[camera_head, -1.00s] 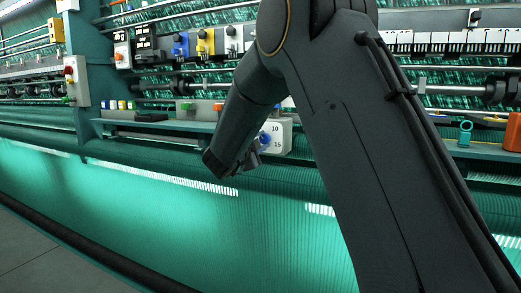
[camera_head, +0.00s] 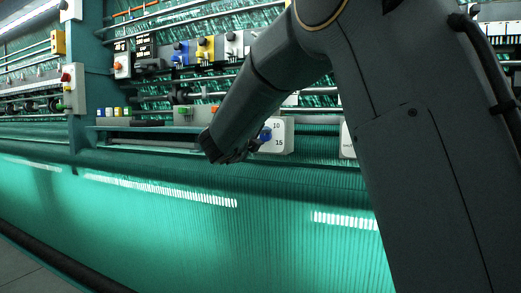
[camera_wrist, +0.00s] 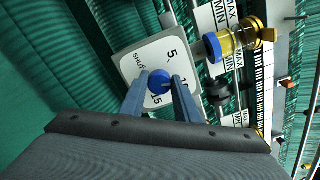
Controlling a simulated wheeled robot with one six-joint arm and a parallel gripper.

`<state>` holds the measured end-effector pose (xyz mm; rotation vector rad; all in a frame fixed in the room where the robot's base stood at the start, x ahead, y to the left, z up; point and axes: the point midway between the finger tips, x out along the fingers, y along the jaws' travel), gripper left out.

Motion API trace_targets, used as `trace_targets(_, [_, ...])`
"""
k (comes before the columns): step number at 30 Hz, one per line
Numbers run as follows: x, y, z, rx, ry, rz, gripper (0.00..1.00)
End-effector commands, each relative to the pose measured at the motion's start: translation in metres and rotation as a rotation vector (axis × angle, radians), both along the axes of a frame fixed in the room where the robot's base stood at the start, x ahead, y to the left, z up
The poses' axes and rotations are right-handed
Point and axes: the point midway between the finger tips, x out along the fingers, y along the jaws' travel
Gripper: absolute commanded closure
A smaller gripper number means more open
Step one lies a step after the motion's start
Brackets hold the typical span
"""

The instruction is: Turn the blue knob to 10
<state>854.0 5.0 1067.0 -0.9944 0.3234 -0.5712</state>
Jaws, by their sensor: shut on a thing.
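The blue knob (camera_wrist: 160,82) sits on a white dial plate (camera_wrist: 140,62) marked SHUT, 5, 10 and 15. My gripper (camera_wrist: 158,84) has one finger on each side of the knob and is shut on it. The 10 mark is partly hidden by the right finger. I cannot tell for sure which mark the knob points to. In the head view the knob (camera_head: 265,134) shows at the left edge of the plate (camera_head: 284,142), with 10 and 15 visible; my forearm hides the rest of the plate. My gripper (camera_head: 242,152) is seen there from behind, its fingertips mostly hidden.
In the wrist view, a yellow clear cylinder with a blue cap (camera_wrist: 213,46) and a black knob (camera_wrist: 217,90) stand close right of the plate. Green netting (camera_head: 150,215) spreads below the machine's rail. Blue, yellow and white units (camera_head: 205,48) hang above my forearm.

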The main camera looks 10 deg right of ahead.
Motion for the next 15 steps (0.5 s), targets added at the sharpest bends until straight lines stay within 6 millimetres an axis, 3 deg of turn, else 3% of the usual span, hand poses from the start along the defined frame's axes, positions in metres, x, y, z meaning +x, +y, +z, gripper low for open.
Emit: trace_targets(15, [0.0006,0.001,-0.0013,0.282,-0.205,0.004,0.94])
